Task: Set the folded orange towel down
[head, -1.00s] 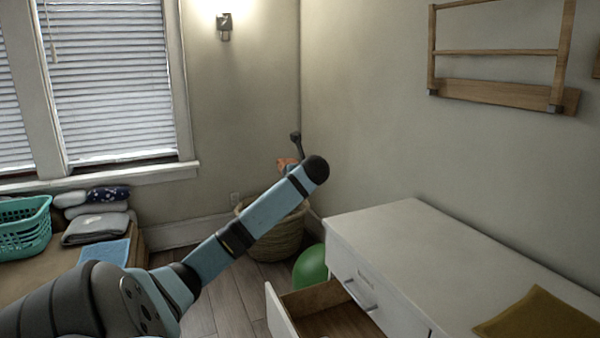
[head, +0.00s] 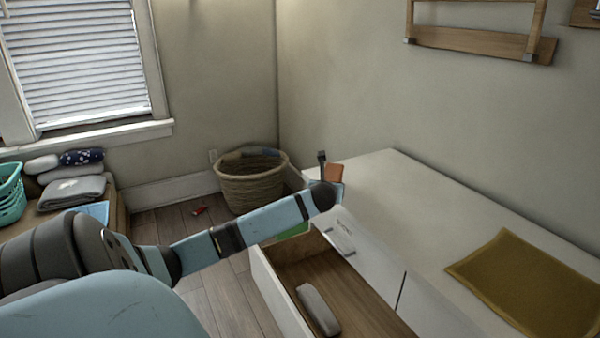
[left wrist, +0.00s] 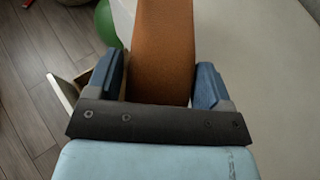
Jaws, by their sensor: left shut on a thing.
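The folded orange towel (left wrist: 163,45) is between the blue fingers of my left gripper (left wrist: 160,80) in the left wrist view, and the gripper is shut on it. In the head view a small part of the towel (head: 334,173) shows beside my left gripper (head: 328,178), at the far left corner of the white dresser (head: 400,180). Most of the towel is hidden there behind my arm. I cannot tell whether it touches the dresser top. My right gripper is not in view.
The dresser's drawer (head: 280,300) is pulled open with a grey object (head: 318,310) inside. A mustard cloth (head: 530,285) lies on the dresser's near right; the far top is clear. A wicker basket (head: 250,190) stands in the corner. A green balloon-like ball (left wrist: 106,22) is below.

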